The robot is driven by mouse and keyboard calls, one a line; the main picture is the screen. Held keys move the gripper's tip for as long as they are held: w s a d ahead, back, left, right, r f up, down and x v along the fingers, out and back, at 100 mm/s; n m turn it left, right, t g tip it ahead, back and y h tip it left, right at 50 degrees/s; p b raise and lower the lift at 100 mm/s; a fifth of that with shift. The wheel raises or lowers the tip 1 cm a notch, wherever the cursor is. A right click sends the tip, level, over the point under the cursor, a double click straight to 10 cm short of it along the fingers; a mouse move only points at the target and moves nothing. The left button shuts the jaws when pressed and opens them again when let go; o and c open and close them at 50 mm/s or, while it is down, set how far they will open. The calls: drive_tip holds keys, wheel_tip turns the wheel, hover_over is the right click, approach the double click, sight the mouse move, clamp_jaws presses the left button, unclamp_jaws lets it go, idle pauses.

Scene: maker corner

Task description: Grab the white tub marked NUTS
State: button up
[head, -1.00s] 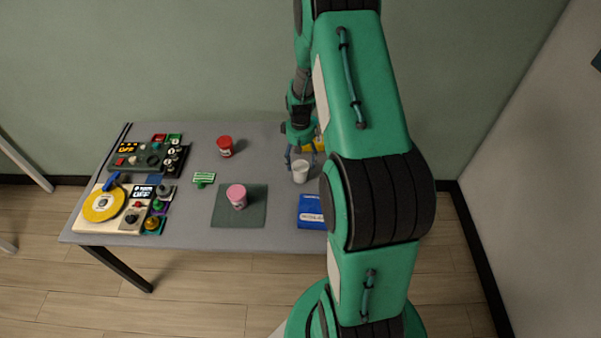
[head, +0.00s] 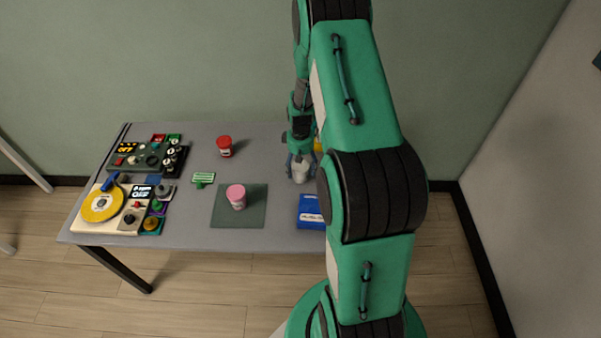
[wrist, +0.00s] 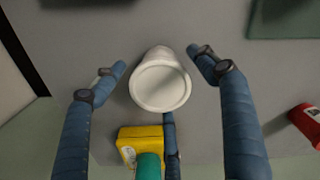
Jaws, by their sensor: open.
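A white tub (wrist: 160,82) stands on the grey table between the fingers of my gripper (wrist: 163,68) in the wrist view. The fingers are open, one on each side, with visible gaps to the tub. No marking on the tub can be read. In the head view the white tub (head: 299,173) is partly hidden by my gripper (head: 300,162), which is over it near the right part of the table.
A yellow object (wrist: 140,142) stands close by the tub. A blue box (head: 311,211) lies in front. A pink-lidded tub (head: 237,196) stands on a dark green mat (head: 252,217), and a red tub (head: 224,146) stands farther back. Control panels (head: 150,155) fill the left side.

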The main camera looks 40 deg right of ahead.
drive_tip(key=c, duration=1.6)
drive_tip(key=shift+o, duration=0.2)
drive_tip(key=shift+r, duration=0.1)
drive_tip(key=shift+r+p, duration=0.7)
drive_tip(key=shift+r, duration=4.25)
